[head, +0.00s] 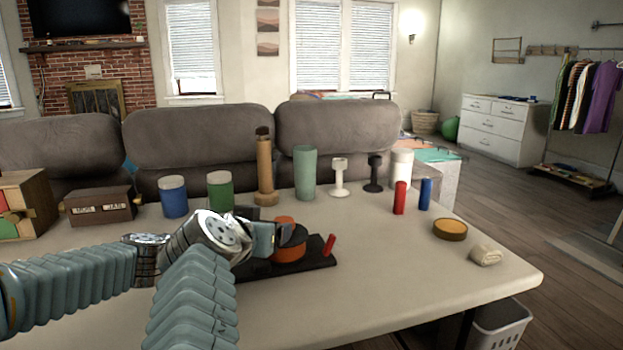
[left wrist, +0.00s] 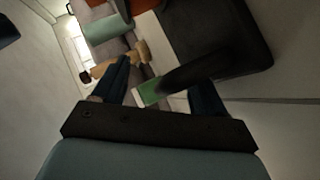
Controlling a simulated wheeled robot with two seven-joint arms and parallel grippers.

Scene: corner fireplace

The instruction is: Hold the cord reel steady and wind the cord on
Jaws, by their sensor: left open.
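The cord reel (head: 289,254), with an orange body and a dark band, stands on a dark base board (head: 318,261) at the middle of the table. A red upright peg or handle (head: 329,245) rises at the board's right end. My left gripper (head: 268,236) is open, close against the reel's left side; I cannot tell whether it touches. In the left wrist view its two dark fingers are spread, and a large dark shape, perhaps part of the reel, fills the upper right. I cannot make out the cord.
Behind the reel stand a blue jar (head: 174,199), a green jar (head: 220,193), a wooden mill (head: 265,172) and a green cup (head: 305,175). The front right table is clear.

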